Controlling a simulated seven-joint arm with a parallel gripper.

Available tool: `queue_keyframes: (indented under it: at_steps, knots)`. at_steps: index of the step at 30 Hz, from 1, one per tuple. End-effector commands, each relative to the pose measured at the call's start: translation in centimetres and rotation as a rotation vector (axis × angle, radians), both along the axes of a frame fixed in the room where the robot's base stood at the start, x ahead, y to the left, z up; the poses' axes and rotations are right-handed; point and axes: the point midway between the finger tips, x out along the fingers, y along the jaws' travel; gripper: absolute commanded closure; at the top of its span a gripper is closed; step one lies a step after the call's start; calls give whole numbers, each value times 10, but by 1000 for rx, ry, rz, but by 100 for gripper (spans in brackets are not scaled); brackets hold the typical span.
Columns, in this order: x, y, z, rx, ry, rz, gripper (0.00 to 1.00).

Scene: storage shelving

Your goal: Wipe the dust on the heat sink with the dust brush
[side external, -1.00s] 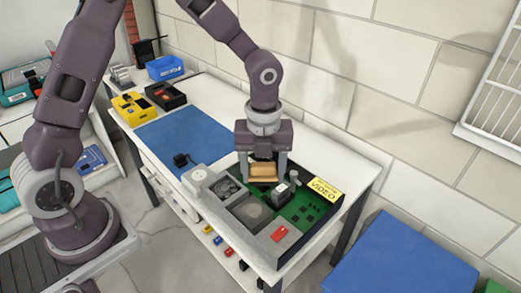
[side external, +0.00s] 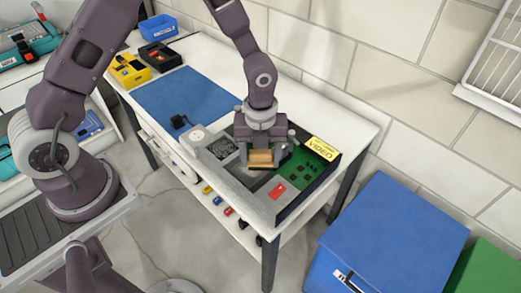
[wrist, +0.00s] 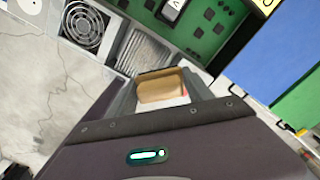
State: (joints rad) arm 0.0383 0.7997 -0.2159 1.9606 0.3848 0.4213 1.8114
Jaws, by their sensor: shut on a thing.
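The dust brush (side external: 260,158), a tan wooden block, is held between the fingers of my gripper (side external: 261,163). In the wrist view the brush (wrist: 162,88) sits between both fingers, and its bristles are hidden. The heat sink (wrist: 146,54), a grey square with parallel fins, lies just beyond the brush in the wrist view. My gripper is low over the heat sink area in the side view and covers most of it. Contact between brush and heat sink cannot be told. Dust is not clear.
A grey fan (side external: 222,148) sits beside the heat sink in the open unit. A green circuit board (side external: 303,172) and yellow VIDEO label (side external: 322,149) are on the right. A blue mat (side external: 184,99) covers the table's left. A big blue box (side external: 395,245) stands on the floor.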

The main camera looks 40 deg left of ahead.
Motion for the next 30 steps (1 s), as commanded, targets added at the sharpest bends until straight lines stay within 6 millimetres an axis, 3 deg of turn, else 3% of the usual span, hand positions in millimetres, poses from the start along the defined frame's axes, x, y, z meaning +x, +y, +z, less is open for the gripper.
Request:
queue_keyframes:
  at_steps: [13,30]
  knots:
    - [0,3,-43,1,1,2,73]
    - [0,56,-39,0,0,3,73]
